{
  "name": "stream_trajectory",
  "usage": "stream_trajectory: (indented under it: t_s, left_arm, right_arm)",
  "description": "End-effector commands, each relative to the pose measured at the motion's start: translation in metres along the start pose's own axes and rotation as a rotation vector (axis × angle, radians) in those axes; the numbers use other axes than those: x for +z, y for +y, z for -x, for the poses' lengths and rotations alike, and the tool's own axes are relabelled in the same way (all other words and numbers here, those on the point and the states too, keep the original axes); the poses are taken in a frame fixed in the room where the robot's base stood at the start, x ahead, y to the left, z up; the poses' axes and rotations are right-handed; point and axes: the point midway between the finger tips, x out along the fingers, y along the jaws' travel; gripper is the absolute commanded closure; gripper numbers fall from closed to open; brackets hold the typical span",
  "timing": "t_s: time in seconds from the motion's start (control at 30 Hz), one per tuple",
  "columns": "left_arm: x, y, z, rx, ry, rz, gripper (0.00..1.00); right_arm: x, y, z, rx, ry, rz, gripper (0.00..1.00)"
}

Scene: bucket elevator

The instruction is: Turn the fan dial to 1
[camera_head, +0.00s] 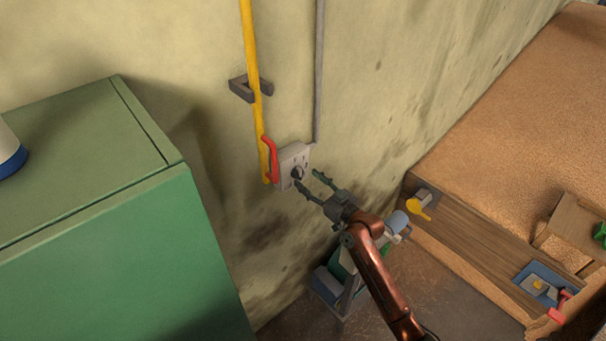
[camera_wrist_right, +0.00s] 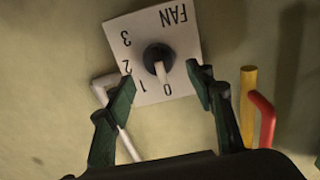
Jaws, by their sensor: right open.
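The fan dial (camera_head: 297,172) is a dark round knob on a pale plate (camera_head: 291,158) fixed to the wall. In the right wrist view the dial (camera_wrist_right: 157,57) has a light pointer, and the plate (camera_wrist_right: 120,52) reads FAN, 0, 1, 2 and 3, upside down. The pointer aims at the 0. My right gripper (camera_head: 312,182) is open in front of the plate. In its wrist view, the fingers (camera_wrist_right: 163,78) stand to either side of the pointer's end with gaps, and nothing is between them but the dial beyond. My left gripper is not in view.
A red handle (camera_head: 269,158) and a yellow pole (camera_head: 254,90) are just left of the plate. A grey pipe (camera_head: 319,70) runs up from it. A green cabinet (camera_head: 110,250) stands left. A wooden bin of grain-like material (camera_head: 530,100) is at right, with a yellow knob (camera_head: 419,209).

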Motion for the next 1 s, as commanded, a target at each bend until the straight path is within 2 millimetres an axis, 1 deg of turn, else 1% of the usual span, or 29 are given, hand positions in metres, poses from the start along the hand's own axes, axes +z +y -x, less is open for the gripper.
stream_trajectory:
  t_s: [0.03, 0.1, 0.23, 0.37, 0.6, 1.0]
  left_arm:
    - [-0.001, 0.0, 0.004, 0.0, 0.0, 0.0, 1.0]
    - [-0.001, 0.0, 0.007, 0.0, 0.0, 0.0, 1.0]
    - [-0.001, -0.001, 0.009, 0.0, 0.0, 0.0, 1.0]
    - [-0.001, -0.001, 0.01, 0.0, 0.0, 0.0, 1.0]
    - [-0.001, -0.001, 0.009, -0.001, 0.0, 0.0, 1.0]
    - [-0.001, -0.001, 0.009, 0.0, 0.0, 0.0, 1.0]
  right_arm:
    - [-0.002, -0.001, -0.009, -0.001, -0.001, -0.003, 0.51]
    - [-0.002, 0.0, -0.018, 0.0, 0.0, -0.002, 0.51]
    - [0.0, -0.001, -0.03, 0.0, -0.001, -0.001, 0.51]
    - [0.0, -0.001, -0.035, 0.0, -0.001, -0.002, 0.51]
    - [0.001, -0.001, -0.035, 0.0, -0.001, -0.001, 0.52]
    - [0.001, 0.0, -0.035, 0.0, -0.001, -0.001, 0.79]
